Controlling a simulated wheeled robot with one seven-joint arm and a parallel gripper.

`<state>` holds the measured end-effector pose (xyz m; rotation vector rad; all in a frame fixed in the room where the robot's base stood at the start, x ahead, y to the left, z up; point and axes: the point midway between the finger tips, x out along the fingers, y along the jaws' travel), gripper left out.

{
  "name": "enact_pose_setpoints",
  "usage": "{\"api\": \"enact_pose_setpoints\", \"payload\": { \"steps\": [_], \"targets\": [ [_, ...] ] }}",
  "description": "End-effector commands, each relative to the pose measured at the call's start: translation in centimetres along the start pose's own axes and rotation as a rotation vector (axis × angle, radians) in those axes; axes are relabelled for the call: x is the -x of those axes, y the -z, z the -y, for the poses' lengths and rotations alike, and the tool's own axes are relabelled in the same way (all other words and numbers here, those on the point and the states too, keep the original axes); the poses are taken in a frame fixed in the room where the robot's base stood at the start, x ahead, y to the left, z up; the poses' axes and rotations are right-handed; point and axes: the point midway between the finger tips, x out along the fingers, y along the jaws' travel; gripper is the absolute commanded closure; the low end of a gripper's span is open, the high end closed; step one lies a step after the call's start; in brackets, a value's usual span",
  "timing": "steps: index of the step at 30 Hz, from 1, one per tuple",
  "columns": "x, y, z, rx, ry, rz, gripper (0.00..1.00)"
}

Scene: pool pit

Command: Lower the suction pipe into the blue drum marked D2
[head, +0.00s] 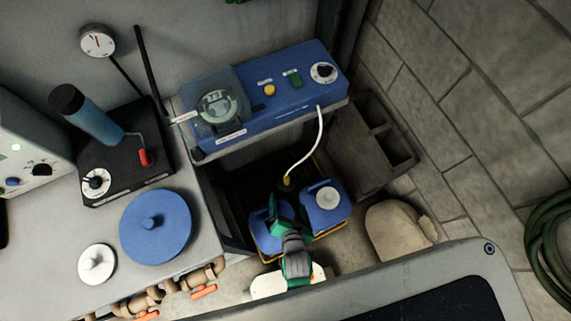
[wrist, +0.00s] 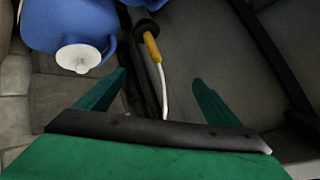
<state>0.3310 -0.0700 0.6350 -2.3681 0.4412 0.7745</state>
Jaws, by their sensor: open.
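Two blue drums stand side by side below the blue pump unit in the head view: a left one (head: 264,232), partly hidden by my gripper, and a right one (head: 325,213) with a white cap. No D2 mark is readable. The suction pipe's yellow part (head: 287,181) shows behind the drums, with a white hose running up to the pump. In the wrist view the yellow part (wrist: 152,48) sits at a black disc, beyond my fingertips. My gripper (wrist: 160,77) is open, its green fingers apart; the white hose shows between them. A capped blue drum (wrist: 70,25) is at upper left.
The blue pump unit (head: 265,95) overhangs the drums. A grey compartmented crate (head: 370,145) and a beige sack (head: 398,230) stand to the right. The bench (head: 185,270) at left carries a blue disc lid (head: 155,226).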

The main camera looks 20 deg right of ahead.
Motion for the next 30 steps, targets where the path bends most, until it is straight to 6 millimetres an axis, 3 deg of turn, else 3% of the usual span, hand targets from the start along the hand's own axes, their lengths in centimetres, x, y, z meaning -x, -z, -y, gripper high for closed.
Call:
{"api": "enact_pose_setpoints", "payload": {
  "steps": [1,6,12,15,21,30],
  "targets": [
    [-2.2,0.4,-0.6,-0.064,-0.027,0.016,0.14],
    [-8.1,0.7,-2.8,-0.305,-0.139,0.095,0.14],
    [-13.5,1.7,-4.0,-0.569,-0.263,0.175,0.14],
    [-15.3,1.3,-3.6,-0.715,-0.354,0.23,0.14],
    [-17.4,0.8,-1.7,-1.033,-0.624,0.297,0.14],
    [-17.2,1.1,0.4,-1.288,-0.916,0.267,0.14]
  ]
}}
